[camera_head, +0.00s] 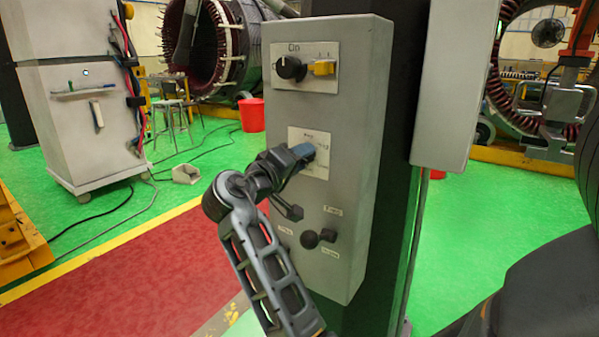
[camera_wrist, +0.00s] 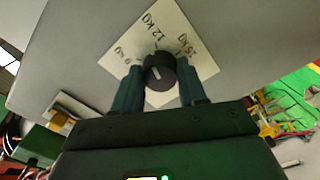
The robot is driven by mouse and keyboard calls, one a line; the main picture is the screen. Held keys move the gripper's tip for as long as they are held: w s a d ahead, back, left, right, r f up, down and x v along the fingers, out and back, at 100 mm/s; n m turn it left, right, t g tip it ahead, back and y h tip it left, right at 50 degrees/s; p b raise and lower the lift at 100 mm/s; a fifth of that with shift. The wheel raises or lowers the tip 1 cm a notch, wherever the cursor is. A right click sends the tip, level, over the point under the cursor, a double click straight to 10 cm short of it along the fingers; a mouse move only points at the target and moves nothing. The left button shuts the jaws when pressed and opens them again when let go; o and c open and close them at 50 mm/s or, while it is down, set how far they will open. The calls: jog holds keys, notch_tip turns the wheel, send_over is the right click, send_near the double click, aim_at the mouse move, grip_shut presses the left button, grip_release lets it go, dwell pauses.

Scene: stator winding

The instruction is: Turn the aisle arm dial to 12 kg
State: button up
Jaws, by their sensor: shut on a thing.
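The grey control box (camera_head: 344,220) carries a white label plate (camera_head: 322,168) with the dial, which my gripper (camera_head: 303,153) hides in the head view. In the wrist view the dial is a round black knob (camera_wrist: 160,72) with a small pale mark on its face. My gripper's two fingers (camera_wrist: 160,88) are shut on the knob, one at each side. I cannot tell exactly which label the knob points to.
Above on the box are another black knob (camera_head: 290,67) and a yellow switch (camera_head: 322,67). Below my gripper are a black lever (camera_head: 287,208) and a black-knobbed lever (camera_head: 318,238), close to my arm. A second grey box (camera_head: 446,90) stands to the right.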

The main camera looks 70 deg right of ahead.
jog(key=shift+f+m+b, duration=0.25)
jog(key=shift+m+b, duration=0.75)
jog(key=shift+m, duration=0.2)
jog(key=shift+r, duration=0.1)
jog(key=o, duration=1.1)
jog(key=shift+c, duration=0.2)
jog(key=v, duration=0.7)
jog(key=shift+a, duration=0.4)
jog(key=shift+w, duration=0.1)
